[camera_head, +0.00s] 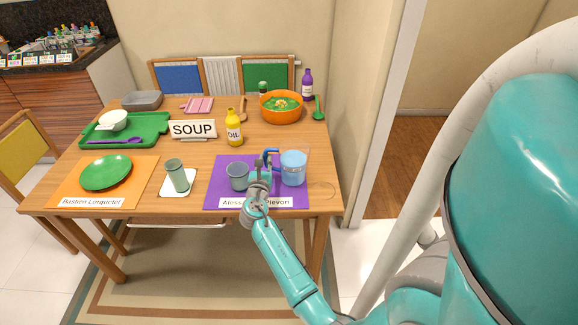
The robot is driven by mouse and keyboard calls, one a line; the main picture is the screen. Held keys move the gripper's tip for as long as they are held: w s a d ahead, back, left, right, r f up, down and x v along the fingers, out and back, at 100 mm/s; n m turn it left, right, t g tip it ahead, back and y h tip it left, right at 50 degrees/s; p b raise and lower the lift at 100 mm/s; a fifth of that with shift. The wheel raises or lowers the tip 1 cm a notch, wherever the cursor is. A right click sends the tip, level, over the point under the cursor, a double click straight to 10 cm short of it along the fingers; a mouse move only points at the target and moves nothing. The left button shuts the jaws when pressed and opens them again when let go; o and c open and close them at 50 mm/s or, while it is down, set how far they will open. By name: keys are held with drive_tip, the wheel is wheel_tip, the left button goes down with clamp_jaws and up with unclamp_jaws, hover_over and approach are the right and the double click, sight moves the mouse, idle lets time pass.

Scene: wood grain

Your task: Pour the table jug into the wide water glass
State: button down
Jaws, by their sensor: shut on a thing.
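The table jug (293,170) is light blue and see-through, with a darker blue handle on its left side. It is about upright over the right part of the purple mat (216,200); I cannot tell whether its base touches the mat. My gripper (267,164) is shut on the jug's handle and hides part of it. The wide water glass (236,177) is a grey-blue cup standing upright on the mat, just left of my gripper. The jug is on the gripper's other side, apart from the glass.
A name card (240,203) lies along the mat's front. A grey-green tumbler (176,175) stands on a white coaster to the left. Behind are a yellow oil bottle (233,128), a SOUP sign (192,129) and an orange soup bowl (283,107). Bare wood shows right of the mat.

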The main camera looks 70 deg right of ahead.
drive_tip(key=shift+r, duration=1.2)
idle(0.3)
drive_tip(key=shift+r, duration=1.4)
